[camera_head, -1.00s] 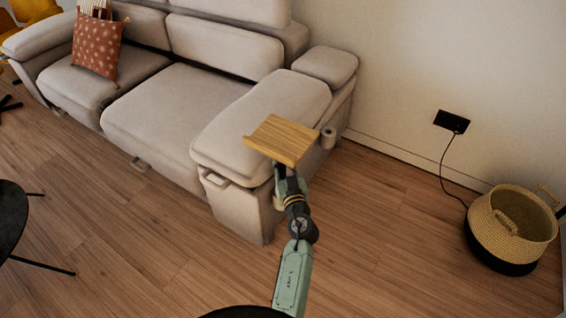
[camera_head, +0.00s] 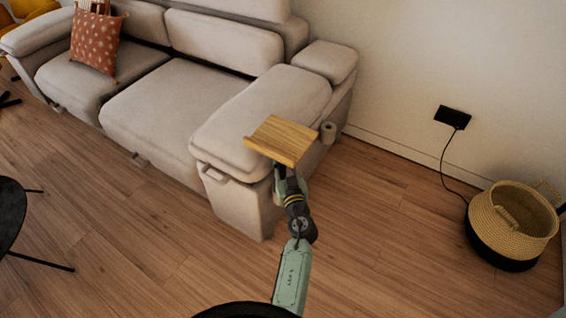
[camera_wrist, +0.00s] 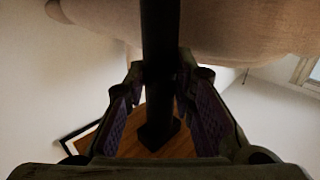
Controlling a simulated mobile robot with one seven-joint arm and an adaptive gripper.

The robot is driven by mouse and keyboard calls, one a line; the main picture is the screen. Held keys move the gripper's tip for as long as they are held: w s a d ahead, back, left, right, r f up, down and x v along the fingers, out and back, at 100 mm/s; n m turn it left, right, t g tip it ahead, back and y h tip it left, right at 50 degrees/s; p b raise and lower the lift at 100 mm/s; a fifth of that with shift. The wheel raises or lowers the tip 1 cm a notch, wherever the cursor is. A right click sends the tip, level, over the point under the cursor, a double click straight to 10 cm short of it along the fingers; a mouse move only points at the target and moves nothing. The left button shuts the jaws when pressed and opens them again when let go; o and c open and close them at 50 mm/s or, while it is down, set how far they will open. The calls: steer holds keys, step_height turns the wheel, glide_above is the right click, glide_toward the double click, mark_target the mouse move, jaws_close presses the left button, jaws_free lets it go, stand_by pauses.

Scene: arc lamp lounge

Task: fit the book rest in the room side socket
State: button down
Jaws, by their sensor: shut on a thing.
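The book rest is a light wooden board (camera_head: 284,140) with a raised lip along its left edge and a dark post under it. My gripper (camera_head: 282,172) is below the board. In the wrist view my gripper (camera_wrist: 160,88) has its purple-padded fingers shut around the dark post (camera_wrist: 160,40), and part of the board (camera_wrist: 145,135) shows behind. The rest is in front of the sofa's right arm in the head view. A grey round socket (camera_head: 328,132) is on that arm's outer side, right of the board. Any socket behind my gripper is hidden.
The beige sofa (camera_head: 155,105) fills the upper left, with a rust cushion (camera_head: 95,42). A woven basket (camera_head: 512,225) stands at right, near a wall outlet (camera_head: 452,117) with a cord. A black chair (camera_head: 12,210) is at left.

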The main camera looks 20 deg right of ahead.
steer(key=shift+f+b, duration=0.45)
steer(key=shift+f, duration=0.4)
steer(key=c, duration=1.3)
jaws_free()
steer(key=shift+f, duration=0.1)
steer(key=shift+f, duration=0.1)
